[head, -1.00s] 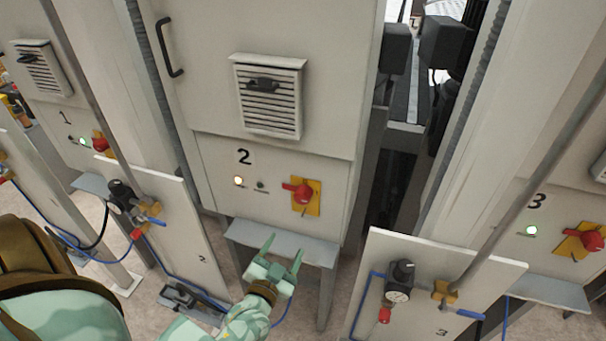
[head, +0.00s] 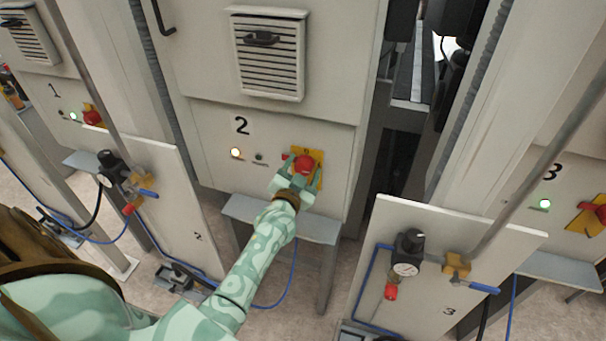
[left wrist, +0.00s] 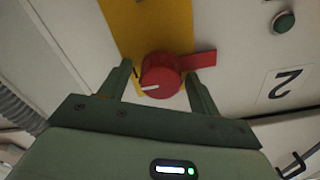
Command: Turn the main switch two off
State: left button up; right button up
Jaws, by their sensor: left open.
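Main switch two is a red rotary knob (head: 304,165) on a yellow plate (head: 318,157), on the grey cabinet panel marked 2 (head: 241,126). In the left wrist view the red knob (left wrist: 162,74) shows a white mark on its round face, and a red handle sticks out to the right. My left gripper (head: 299,174) is at the switch. In the left wrist view my open left gripper (left wrist: 162,85) has one finger on each side of the knob, with visible gaps beside it. My right gripper is not in view.
A lit lamp (head: 235,153) and a dark button (head: 258,157) sit left of the switch. A grey shelf (head: 240,209) juts out below. Panels with gauges and valves (head: 405,268) stand at right and left. Cabinets 1 and 3 have similar red switches (head: 92,115).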

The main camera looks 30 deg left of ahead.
pick_arm(q)
jog(key=c, duration=1)
jog(key=shift+r+n, duration=0.1)
jog(key=shift+n, duration=0.2)
jog(key=n+p, duration=0.1)
jog(key=n, duration=0.1)
jog(key=shift+n+p, duration=0.3)
jog(key=shift+p, duration=0.1)
jog(key=n+p, duration=0.1)
jog(key=n, duration=0.2)
jog(key=shift+a+n, duration=0.1)
jog(key=shift+n, duration=0.3)
jog(key=n+p, duration=0.1)
jog(key=n, duration=0.9)
jog(key=shift+n, duration=0.4)
